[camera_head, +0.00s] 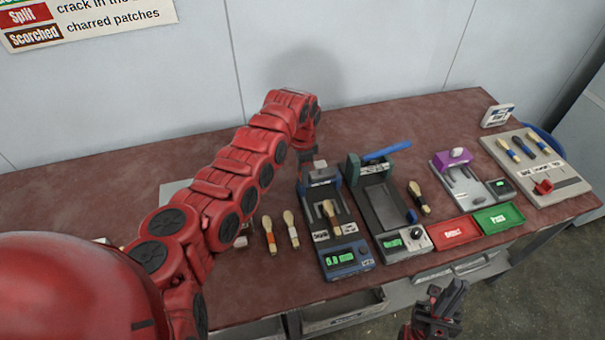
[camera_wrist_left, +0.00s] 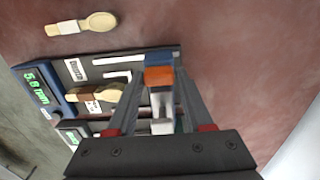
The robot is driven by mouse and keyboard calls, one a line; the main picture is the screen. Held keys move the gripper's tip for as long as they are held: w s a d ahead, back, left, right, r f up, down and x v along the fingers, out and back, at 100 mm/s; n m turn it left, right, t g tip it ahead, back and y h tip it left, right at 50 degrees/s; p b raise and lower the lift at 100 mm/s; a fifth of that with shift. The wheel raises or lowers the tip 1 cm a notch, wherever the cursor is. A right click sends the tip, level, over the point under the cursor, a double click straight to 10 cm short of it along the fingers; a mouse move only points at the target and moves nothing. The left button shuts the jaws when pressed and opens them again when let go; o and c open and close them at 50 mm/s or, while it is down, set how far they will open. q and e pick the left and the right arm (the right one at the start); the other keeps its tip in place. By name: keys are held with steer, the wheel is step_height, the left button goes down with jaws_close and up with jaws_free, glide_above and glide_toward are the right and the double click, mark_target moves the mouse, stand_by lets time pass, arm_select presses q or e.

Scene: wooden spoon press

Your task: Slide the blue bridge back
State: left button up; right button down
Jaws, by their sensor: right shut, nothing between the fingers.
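The blue bridge (camera_head: 322,179) is a dark blue arch across the far end of the gauge with the blue base (camera_head: 347,258), which holds a wooden spoon (camera_head: 330,212). My left gripper (camera_head: 319,164) hangs just above the bridge. In the left wrist view, a blue and orange block (camera_wrist_left: 159,70) shows between my left fingertips (camera_wrist_left: 163,62). I cannot tell whether the fingers grip it or only stand around it. The wrist view also shows the gauge's display (camera_wrist_left: 38,88) reading about 5.6 mm. My right gripper (camera_head: 438,308) is shut and empty at the table's front edge.
A press (camera_head: 383,205) with a blue bar (camera_head: 387,150) stands close right of the gauge. Spoons (camera_head: 268,235) lie on its left. Farther right are a purple-topped device (camera_head: 452,158), a red tray (camera_head: 455,232), a green tray (camera_head: 497,219) and a spoon board (camera_head: 545,185).

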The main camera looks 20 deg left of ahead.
arm_select(q)
steer(key=o, duration=0.4)
steer(key=shift+w+a, duration=0.1)
steer(key=shift+w, duration=0.1)
steer(key=shift+r, duration=0.5)
step_height(320, 180, up, 16)
steer(key=b, duration=0.4)
steer(key=shift+r, duration=0.2)
steer(key=shift+s, duration=0.1)
